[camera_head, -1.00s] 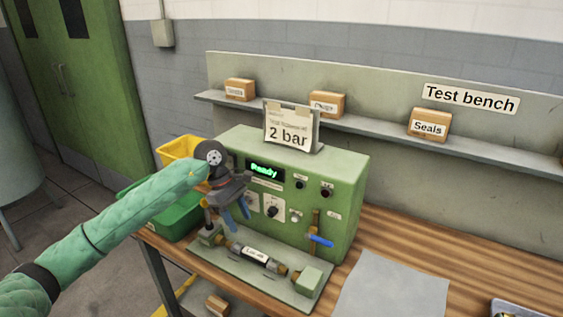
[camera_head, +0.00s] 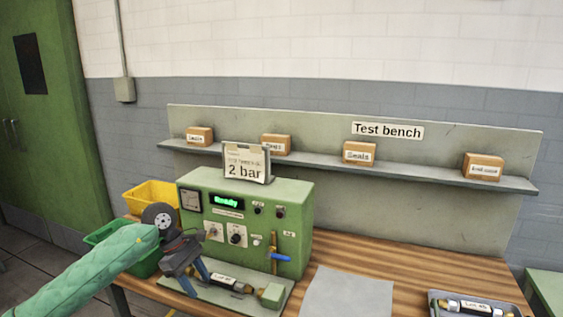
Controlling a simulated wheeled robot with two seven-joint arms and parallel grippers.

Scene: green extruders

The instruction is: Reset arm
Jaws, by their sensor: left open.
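My left arm (camera_head: 95,275) in a green sleeve comes in from the lower left. My left gripper (camera_head: 192,285) is open, with its blue fingers pointing down at the left front of the green test machine (camera_head: 297,215). The machine's display reads "Ready". A labelled cylindrical part (camera_head: 230,282) lies in the fixture on the plate in front of the machine. The gripper is beside the part's left end; I cannot tell whether they touch. My right gripper is not in view.
A "2 bar" sign (camera_head: 245,163) stands on the machine. Yellow (camera_head: 150,194) and green (camera_head: 104,232) bins are at left. A grey sheet (camera_head: 345,293) lies on the wooden bench. A tray (camera_head: 437,306) with another labelled part is at right. Boxes line the shelf (camera_head: 400,177).

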